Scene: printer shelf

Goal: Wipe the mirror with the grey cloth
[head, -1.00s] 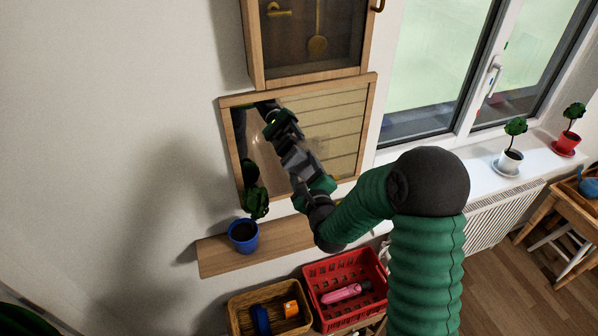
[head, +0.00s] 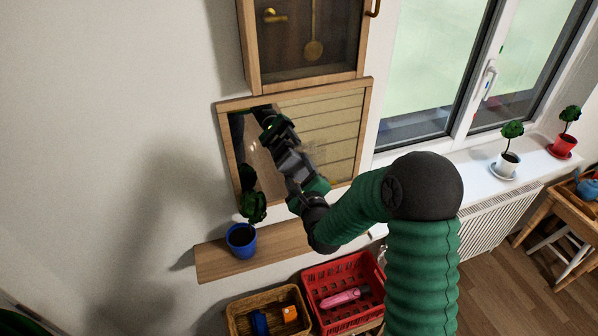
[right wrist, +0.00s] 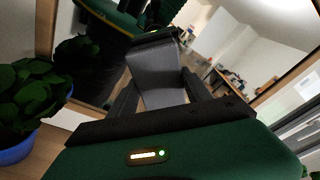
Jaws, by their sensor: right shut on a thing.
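The mirror (head: 338,122) hangs on the wall in a wooden frame, below a clock. Its glass reflects window blinds, and a faint brownish smudge shows right of my gripper. My right gripper (head: 297,172) is in front of the lower middle of the mirror. In the right wrist view it (right wrist: 160,92) is shut on the grey cloth (right wrist: 158,82), which stands out between the fingers towards the glass. I cannot tell whether the cloth touches the glass. The dark shape up and left of the gripper in the head view looks like its reflection. My left gripper is not in view.
A blue-potted plant (head: 242,238) stands on a wooden shelf (head: 278,240) under the mirror, left of my gripper. A wicker basket (head: 238,322) and a red crate (head: 312,300) are below. Potted plants (head: 510,150) stand on the windowsill at right.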

